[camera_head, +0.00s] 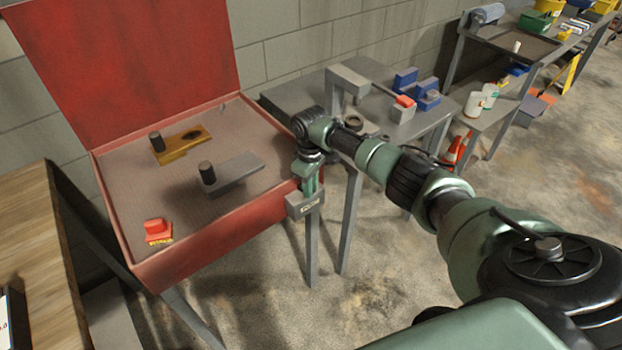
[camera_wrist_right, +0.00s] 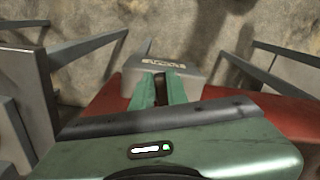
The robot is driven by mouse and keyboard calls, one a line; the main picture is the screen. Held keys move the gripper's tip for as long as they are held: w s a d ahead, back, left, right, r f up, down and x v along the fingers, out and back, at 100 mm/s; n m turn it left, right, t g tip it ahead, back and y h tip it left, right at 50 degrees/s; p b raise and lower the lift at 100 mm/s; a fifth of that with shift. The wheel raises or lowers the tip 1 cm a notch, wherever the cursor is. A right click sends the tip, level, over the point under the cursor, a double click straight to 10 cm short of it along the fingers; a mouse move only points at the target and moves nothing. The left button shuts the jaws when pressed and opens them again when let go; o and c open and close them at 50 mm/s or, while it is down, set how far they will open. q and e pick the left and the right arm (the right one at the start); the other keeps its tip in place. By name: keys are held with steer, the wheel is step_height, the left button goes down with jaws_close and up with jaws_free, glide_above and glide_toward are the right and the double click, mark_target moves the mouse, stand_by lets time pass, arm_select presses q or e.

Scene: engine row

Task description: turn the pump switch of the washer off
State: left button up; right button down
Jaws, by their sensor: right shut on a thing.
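The washer (camera_head: 215,225) is an open red basin with its red lid (camera_head: 135,60) raised. A small grey box with lettering (camera_head: 303,207) sits at its right front corner. The lettering is too small to read. My right gripper (camera_head: 309,188) points down onto the top of this box. In the wrist view its green fingers (camera_wrist_right: 161,88) are shut on a narrow dark piece at the box (camera_wrist_right: 165,63), which looks like the pump switch. The fingers hide most of it, so its setting cannot be told. My left gripper is not in view.
A grey bench (camera_head: 290,97) stands behind my arm. A wooden top (camera_head: 35,260) is at the left. Open floor lies in front.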

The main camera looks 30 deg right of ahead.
steer(key=shift+a+r+m+p, duration=0.15)
steer(key=shift+m+p, duration=0.4)
steer(key=shift+m, duration=0.3)
steer(key=shift+a+m+p, duration=0.15)
steer(key=shift+m+p, duration=0.35)
steer(key=shift+m, duration=0.65)
steer(key=c, duration=1.7)
jaws_free()
step_height(320, 180, up, 8)
steer(key=shift+f+b, duration=0.15)
steer(key=shift+b, duration=0.3)
